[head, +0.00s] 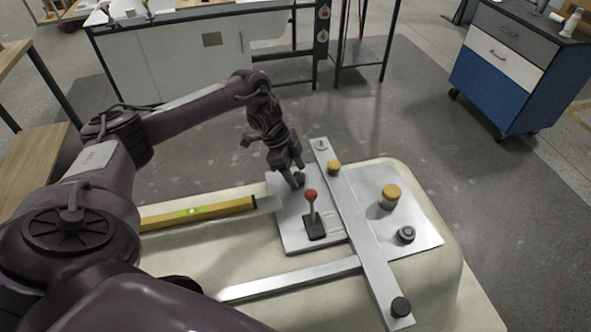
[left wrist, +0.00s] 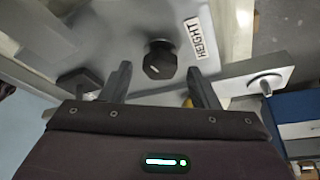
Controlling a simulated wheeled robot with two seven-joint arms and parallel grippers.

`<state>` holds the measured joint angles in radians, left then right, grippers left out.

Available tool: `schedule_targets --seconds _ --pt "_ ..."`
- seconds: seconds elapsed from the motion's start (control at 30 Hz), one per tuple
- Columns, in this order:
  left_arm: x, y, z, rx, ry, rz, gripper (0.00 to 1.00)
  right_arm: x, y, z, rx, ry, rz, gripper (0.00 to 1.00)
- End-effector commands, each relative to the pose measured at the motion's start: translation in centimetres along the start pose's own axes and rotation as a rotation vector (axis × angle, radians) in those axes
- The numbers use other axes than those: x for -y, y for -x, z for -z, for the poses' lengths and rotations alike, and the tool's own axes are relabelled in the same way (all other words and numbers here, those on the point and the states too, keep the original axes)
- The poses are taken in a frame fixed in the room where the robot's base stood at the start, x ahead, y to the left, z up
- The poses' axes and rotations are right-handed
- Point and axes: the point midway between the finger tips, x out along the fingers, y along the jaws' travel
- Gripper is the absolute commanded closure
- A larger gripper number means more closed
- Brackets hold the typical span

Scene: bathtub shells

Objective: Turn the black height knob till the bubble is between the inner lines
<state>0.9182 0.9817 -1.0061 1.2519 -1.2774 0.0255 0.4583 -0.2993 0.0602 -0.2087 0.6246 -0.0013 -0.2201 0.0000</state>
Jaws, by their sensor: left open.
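The black height knob (left wrist: 160,60) shows in the left wrist view on a grey plate, beside a white label reading HEIGHT (left wrist: 200,38). In the head view the knob (head: 299,180) is partly hidden by my left gripper (head: 291,174). My left gripper is open, its fingertips (left wrist: 159,70) on either side of the knob, with a gap at each side; I cannot tell whether either touches. The yellow spirit level (head: 230,207) lies to the left, with a bright green vial (head: 190,211). Its bubble and lines are too small to read. My right gripper is not in view.
A red-topped lever (head: 311,197) stands close to my left gripper on the metal plate (head: 290,233). A long metal bar (head: 350,205) crosses to the right, with a yellow knob (head: 334,167) and a black knob (head: 401,307). Another yellow knob (head: 390,196) stands beyond it.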

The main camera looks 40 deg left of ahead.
Motion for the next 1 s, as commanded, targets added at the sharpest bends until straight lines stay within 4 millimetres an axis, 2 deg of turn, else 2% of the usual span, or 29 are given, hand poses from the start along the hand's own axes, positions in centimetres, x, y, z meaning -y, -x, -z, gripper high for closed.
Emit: schedule_targets --seconds 0.2,0.3,0.67,0.77,1.0 --pt "0.0 -0.5 -0.1 0.001 0.002 0.001 0.45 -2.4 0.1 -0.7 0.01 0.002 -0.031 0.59" --pt "0.0 -0.5 -0.1 0.001 0.001 0.001 0.45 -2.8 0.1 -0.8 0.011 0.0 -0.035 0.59" --pt "0.0 -0.5 -0.1 0.001 0.001 0.0 0.89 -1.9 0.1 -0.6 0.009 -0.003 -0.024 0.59" --pt "-0.1 -0.3 0.0 0.001 0.012 0.003 0.89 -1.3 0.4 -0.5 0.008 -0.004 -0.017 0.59" --pt "-0.4 0.0 0.2 0.002 0.178 0.068 0.89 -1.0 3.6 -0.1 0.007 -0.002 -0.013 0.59"
